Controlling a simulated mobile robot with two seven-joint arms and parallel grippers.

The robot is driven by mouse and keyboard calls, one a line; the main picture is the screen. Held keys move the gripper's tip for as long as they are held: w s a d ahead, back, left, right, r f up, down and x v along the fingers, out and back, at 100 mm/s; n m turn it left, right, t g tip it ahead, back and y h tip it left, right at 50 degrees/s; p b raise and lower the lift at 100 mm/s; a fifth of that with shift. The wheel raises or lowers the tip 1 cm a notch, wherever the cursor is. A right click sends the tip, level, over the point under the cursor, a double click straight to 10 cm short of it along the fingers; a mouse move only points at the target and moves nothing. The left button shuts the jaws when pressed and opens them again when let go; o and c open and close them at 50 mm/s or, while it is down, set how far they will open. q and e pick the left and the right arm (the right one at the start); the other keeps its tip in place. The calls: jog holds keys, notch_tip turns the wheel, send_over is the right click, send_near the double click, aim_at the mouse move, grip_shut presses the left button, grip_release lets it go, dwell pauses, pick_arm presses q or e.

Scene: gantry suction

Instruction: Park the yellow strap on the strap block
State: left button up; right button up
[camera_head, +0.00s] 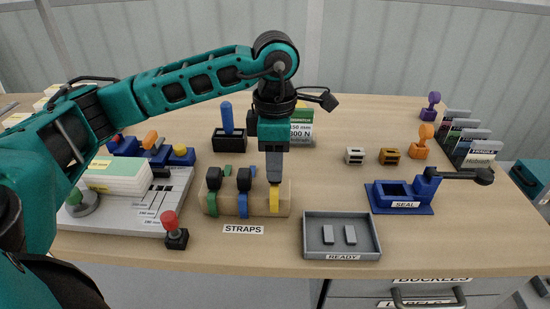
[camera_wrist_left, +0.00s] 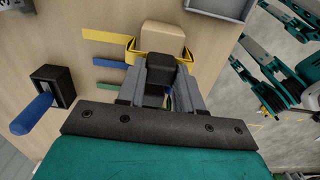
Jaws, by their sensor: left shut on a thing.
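The wooden strap block (camera_head: 227,205) stands behind the STRAPS label. Green (camera_head: 212,203) and blue (camera_head: 242,204) straps hang over it, each with a black grip on top. The yellow strap (camera_head: 274,199) lies over the block's right end, its front tail down the front face. In the left wrist view the yellow strap (camera_wrist_left: 105,36) runs out beside the block (camera_wrist_left: 163,38). My left gripper (camera_head: 274,180) is directly above the yellow strap, pointing down, shut on the strap's dark grip (camera_wrist_left: 160,72). The fingers mostly hide this grip in the head view. My right gripper is not in view.
The grey READY tray (camera_head: 341,253) with two grey pieces is right of the block. A blue-handled tool (camera_head: 227,118) in a black holder stands behind. A red-knobbed stand (camera_head: 176,236) is at front left. The blue SEAL press (camera_head: 405,196) is at right.

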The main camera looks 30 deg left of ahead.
pick_arm(q)
jog(key=shift+f+b, duration=0.9)
jog(key=shift+f, duration=0.2)
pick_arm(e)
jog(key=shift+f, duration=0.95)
pick_arm(q)
jog(key=o, duration=1.1)
jog(key=shift+o, duration=0.2)
jog(key=shift+r, duration=0.3)
notch_tip(320, 180, up, 12)
jog(key=p, duration=0.2)
jog(key=shift+r, duration=0.2)
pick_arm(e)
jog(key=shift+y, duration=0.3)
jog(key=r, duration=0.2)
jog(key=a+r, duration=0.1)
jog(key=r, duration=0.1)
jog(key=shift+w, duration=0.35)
